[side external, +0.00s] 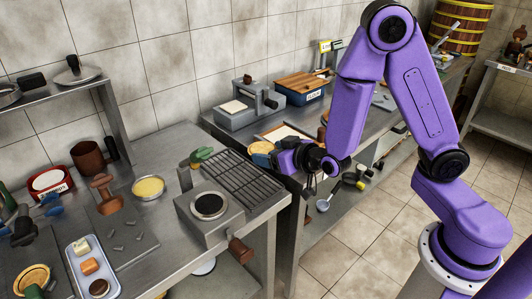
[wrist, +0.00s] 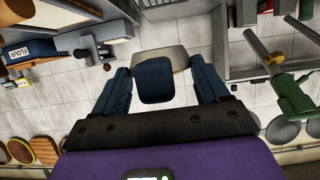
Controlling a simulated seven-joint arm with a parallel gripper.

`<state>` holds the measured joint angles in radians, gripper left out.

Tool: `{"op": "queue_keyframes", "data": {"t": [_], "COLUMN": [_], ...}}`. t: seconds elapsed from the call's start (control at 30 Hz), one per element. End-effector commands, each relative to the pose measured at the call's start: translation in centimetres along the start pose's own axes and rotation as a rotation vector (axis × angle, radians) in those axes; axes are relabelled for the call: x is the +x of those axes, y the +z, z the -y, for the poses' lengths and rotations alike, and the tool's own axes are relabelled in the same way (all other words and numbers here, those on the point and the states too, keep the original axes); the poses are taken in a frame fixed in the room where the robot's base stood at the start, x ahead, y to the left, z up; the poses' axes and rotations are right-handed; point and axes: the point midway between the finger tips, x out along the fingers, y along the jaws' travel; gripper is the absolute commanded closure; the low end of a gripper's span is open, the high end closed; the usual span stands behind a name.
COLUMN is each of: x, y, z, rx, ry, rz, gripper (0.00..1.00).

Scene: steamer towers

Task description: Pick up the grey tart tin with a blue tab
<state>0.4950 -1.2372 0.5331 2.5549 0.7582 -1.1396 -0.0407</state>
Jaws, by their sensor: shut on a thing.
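My gripper (side external: 277,156) is at the gap between the two counters in the side view, shut on the grey tart tin. In the wrist view, my gripper (wrist: 158,76) has a blue tab (wrist: 155,82) between its two dark blue fingers. A grey piece of the tin (wrist: 165,55) shows just beyond the tab, seen edge-on. A round tan-yellow shape (side external: 262,147) shows at the fingertips in the side view; it is too small to tell whether it is the tin. The floor shows beneath the held tin in the wrist view.
A grill rack (side external: 237,180) and a burner box (side external: 209,206) stand on the near counter. A yellow-filled bowl (side external: 149,187) and a tray of small pieces (side external: 92,268) are to the left. A flour box (wrist: 32,50) shows in the wrist view.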

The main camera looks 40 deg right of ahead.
Motion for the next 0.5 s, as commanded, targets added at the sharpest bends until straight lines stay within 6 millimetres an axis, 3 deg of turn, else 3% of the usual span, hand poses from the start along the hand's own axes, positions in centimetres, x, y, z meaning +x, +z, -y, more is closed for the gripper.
{"op": "queue_keyframes", "data": {"t": [0.5], "x": [-4.3], "y": [-0.2], "z": [-0.7], "rx": [0.002], "ry": [0.000], "rz": [-0.002], "gripper": [0.69]}}
